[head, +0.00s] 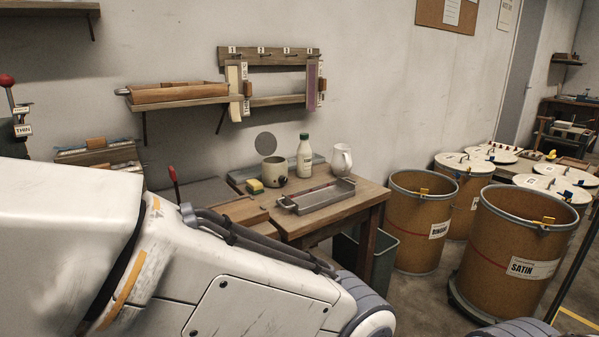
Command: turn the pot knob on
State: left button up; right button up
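The pot (274,172) is a small cream-coloured vessel. It stands upright on the wooden table (357,207) near the wall. A dark round knob (283,181) shows on its front; its setting is too small to tell. A grey disc (265,143) shows just above the pot; I cannot tell whether it is a raised lid or hangs on the wall. My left arm fills the lower left, in front of the table, but its gripper is out of view. My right gripper is not in view either.
A green-capped white bottle (304,158), white jug (341,159), yellow sponge (255,186) and metal tray (318,197) crowd the table. Brown drums (420,222) stand to its right. A wall shelf (180,101) hangs above. A dark bin (378,262) sits below the table's right side.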

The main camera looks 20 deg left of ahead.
aim_at(283, 180)
jog(key=i, duration=0.35)
jog(key=u, duration=0.8)
